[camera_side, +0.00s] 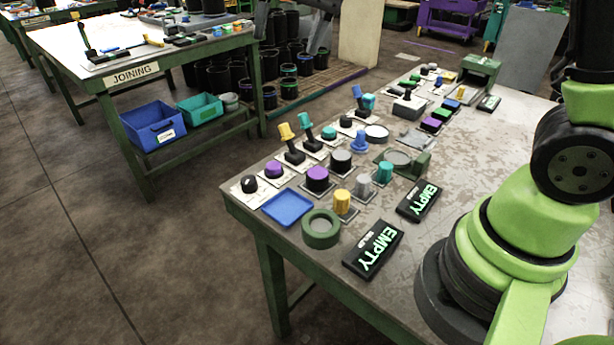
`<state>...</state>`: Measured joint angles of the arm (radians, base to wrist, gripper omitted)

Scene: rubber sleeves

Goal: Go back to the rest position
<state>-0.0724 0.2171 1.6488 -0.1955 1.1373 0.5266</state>
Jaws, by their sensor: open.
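My gripper (290,22) shows only at the top edge, as two grey finger parts set well apart with nothing seen between them. It is high, with the rest of it cut off by the frame. My green arm stands at the right on the workbench (480,150). The rubber sleeves cannot be singled out surely. On the bench are a purple-topped knob (317,177), a yellow cap (342,201), a grey cap (363,186), a teal cap (383,173) and a blue cap (360,142). My gripper is apart from them all.
Two black EMPTY signs (374,248) (419,201) lie near my base. A green ring (321,229) and a blue tray (288,208) are at the front corner. Yellow- and teal-handled levers (291,143) stand upright behind. A second table (150,62) is at the left, with black bins nearby.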

